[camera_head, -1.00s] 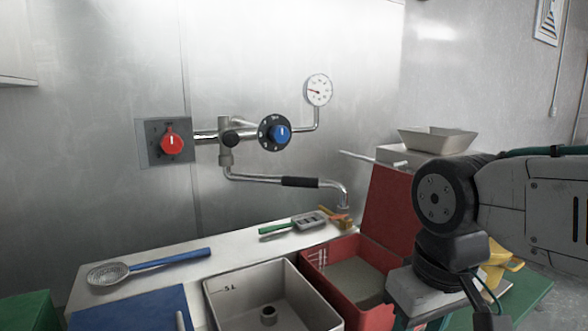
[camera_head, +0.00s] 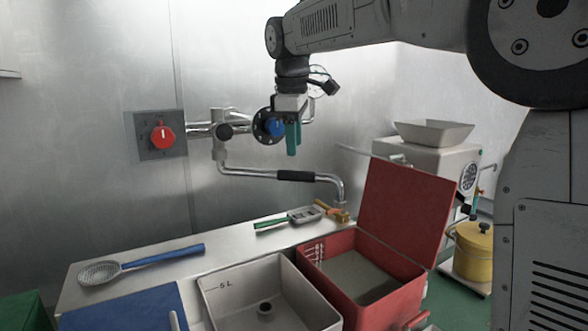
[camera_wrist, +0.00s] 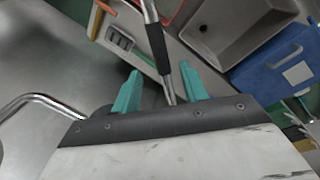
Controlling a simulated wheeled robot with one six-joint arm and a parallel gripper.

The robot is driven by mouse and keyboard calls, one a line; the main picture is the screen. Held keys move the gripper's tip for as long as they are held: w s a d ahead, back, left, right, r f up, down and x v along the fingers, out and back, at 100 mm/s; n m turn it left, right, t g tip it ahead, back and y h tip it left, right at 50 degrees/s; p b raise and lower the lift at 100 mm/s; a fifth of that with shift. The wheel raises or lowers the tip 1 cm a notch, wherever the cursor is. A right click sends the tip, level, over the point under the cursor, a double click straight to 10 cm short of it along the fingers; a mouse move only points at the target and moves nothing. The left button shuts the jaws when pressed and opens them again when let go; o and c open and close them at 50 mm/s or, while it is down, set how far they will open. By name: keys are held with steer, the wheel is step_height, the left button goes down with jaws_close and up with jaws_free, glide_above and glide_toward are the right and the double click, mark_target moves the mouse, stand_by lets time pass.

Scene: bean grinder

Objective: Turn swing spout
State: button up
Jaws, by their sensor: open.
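The swing spout (camera_head: 250,172) is a bent chrome pipe with a black grip sleeve (camera_head: 296,176). It runs right from the wall valve and its end turns down above the counter. My gripper (camera_head: 293,138) has teal fingers pointing down, above the sleeve and in front of the blue knob (camera_head: 275,127). In the wrist view the open fingers (camera_wrist: 160,92) are apart, and the spout's black sleeve (camera_wrist: 156,46) shows between and beyond them. I see no contact with the spout.
A red knob (camera_head: 162,136) is on the wall plate. Below are a grey basin (camera_head: 222,291), a red open box (camera_head: 405,292), a green-handled tool (camera_head: 272,223) and a blue-handled skimmer (camera_head: 165,257). A white machine (camera_head: 440,165) stands right.

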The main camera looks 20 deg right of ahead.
mark_target(295, 172)
steer(key=f, duration=0.2)
steer(key=w+f, duration=0.1)
steer(key=f, duration=0.4)
steer(key=shift+w+d+f, duration=0.2)
steer(key=shift+d+f, duration=0.05)
steer(key=shift+d, duration=0.05)
jaws_close()
